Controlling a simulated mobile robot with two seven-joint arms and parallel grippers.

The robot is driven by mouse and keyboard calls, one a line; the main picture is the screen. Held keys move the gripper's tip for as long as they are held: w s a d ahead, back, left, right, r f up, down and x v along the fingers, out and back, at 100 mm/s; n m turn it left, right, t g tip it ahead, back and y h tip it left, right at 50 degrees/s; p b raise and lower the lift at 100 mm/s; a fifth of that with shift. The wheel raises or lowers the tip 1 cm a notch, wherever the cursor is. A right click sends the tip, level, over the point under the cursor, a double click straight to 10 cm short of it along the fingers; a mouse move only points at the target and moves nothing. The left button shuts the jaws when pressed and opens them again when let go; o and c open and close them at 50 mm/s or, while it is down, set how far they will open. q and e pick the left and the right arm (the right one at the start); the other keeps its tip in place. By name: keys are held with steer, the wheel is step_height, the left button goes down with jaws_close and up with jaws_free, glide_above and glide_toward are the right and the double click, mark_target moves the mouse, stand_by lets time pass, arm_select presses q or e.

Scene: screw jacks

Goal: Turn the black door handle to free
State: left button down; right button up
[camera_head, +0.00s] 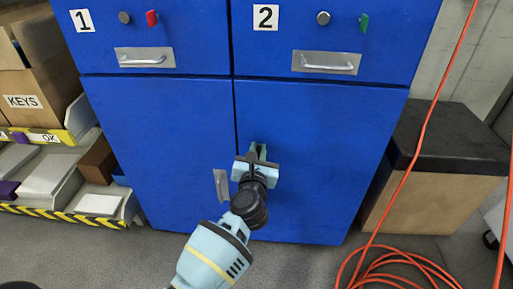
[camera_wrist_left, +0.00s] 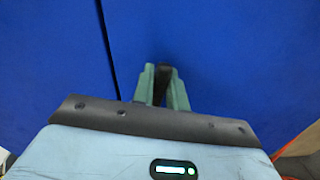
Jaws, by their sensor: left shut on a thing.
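The black door handle (camera_wrist_left: 162,82) shows in the left wrist view as a dark piece between the green fingers of my left gripper (camera_wrist_left: 160,84). It sits on the right lower door of the blue cabinet (camera_head: 310,130), close to the seam between the two doors. In the head view my left gripper (camera_head: 257,152) is up against that door and hides most of the handle. The gripper is shut on the handle. I cannot tell the handle's exact angle. My right gripper is not in view.
Drawers 1 and 2 above have metal pulls (camera_head: 325,62). Left stands a shelf with bins and a KEYS box (camera_head: 30,98). Right are a black-topped box (camera_head: 445,140) and an orange cable (camera_head: 385,262) on the floor.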

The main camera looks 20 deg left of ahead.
arm_select(q)
steer(key=m+p, duration=0.1)
steer(key=m, duration=0.1)
steer(key=m+p, duration=0.1)
steer(key=m, duration=0.1)
steer(key=shift+d+m+p, duration=0.2)
steer(key=shift+m+p, duration=0.1)
steer(key=shift+p, duration=0.05)
steer(key=m+p, duration=0.1)
steer(key=m, duration=0.2)
steer(key=shift+d+f+m+p, duration=0.1)
steer(key=shift+m+p, duration=0.2)
steer(key=shift+m, duration=0.1)
steer(key=m, duration=0.2)
steer(key=m+p, duration=0.1)
steer(key=m, duration=0.1)
steer(key=shift+w+d+f, duration=0.1)
steer(key=shift+f, duration=0.1)
steer(key=m+p, duration=0.1)
steer(key=m, duration=0.1)
steer(key=shift+f+m, duration=0.15)
steer(key=shift+m, duration=0.65)
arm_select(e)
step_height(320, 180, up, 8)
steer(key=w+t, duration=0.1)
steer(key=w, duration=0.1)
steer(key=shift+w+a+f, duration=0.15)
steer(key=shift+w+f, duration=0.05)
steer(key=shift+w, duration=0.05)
